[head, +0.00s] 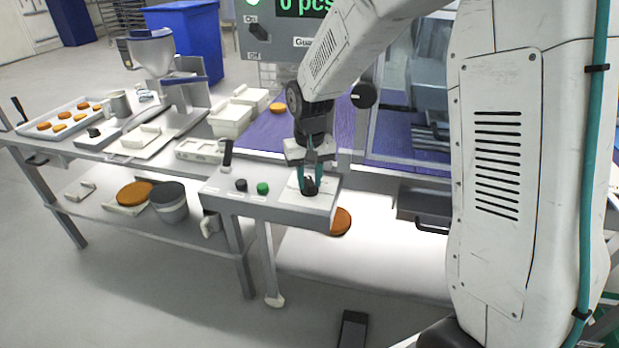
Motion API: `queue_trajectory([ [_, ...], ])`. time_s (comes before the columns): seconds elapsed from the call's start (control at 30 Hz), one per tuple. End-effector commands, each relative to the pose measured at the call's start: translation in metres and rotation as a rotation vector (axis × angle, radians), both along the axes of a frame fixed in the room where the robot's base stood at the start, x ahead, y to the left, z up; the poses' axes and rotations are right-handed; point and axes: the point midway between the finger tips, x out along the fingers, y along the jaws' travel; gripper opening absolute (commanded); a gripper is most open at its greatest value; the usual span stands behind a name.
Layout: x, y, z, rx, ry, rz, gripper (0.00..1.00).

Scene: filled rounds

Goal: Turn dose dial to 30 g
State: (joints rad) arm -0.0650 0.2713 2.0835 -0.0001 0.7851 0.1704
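The dose dial (309,187) looks like a black knob on a white plate at the right end of the grey control box. My gripper (311,182) points down over it, with one teal finger on each side of the knob. The fingers look very close to the knob's sides; I cannot tell whether they press on it. The scale marks and the dial's pointer are too small or hidden to read.
The control box (235,200) also carries a green button (263,188), a black button (241,185) and a black-handled lever (227,153). A display panel (290,45) reads "0 pcs". White tubs (230,121) stand behind.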

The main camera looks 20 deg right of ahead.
Motion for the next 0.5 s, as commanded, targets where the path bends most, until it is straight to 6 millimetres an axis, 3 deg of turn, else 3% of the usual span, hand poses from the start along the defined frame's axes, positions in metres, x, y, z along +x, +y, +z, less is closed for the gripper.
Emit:
queue_trajectory([
  [0.33, 0.000, 0.000, 0.001, 0.000, 0.001, 0.000, 0.40],
  [0.5, 0.000, 0.000, 0.022, 0.000, -0.002, 0.000, 0.40],
])
